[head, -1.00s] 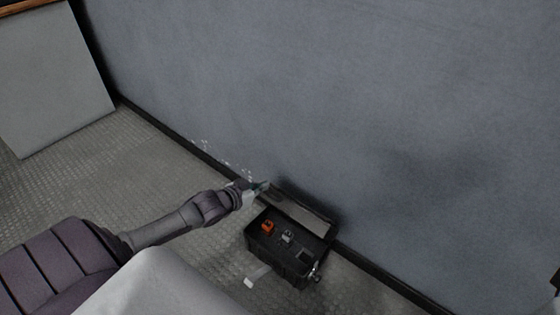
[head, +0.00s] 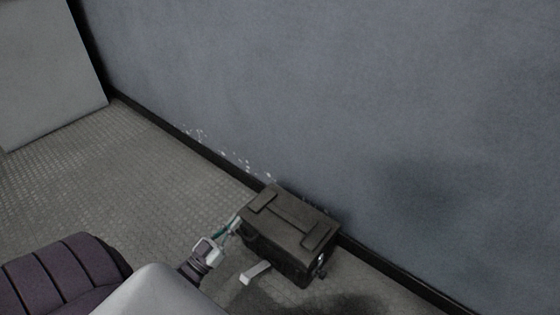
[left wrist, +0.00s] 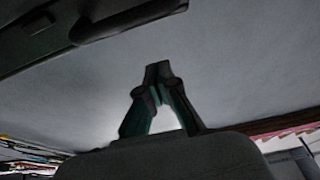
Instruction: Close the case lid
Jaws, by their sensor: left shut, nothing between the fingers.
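The dark case (head: 278,250) stands on the floor against the wall in the head view. Its lid (head: 291,216) is down over the top, and the inside is hidden. My left gripper (head: 236,221) is at the case's left upper edge in the head view; I cannot tell whether it touches it. In the left wrist view my left gripper (left wrist: 158,72) has its fingertips together with nothing between them. A dark edge with a handle-like bar (left wrist: 130,20), possibly part of the case, crosses the top left of that view. My right gripper is not in view.
The grey wall (head: 330,100) rises directly behind the case. A small white piece (head: 255,272) sits low at the case's front. A pale panel (head: 48,70) leans at the far left. The textured floor (head: 150,180) left of the case is clear.

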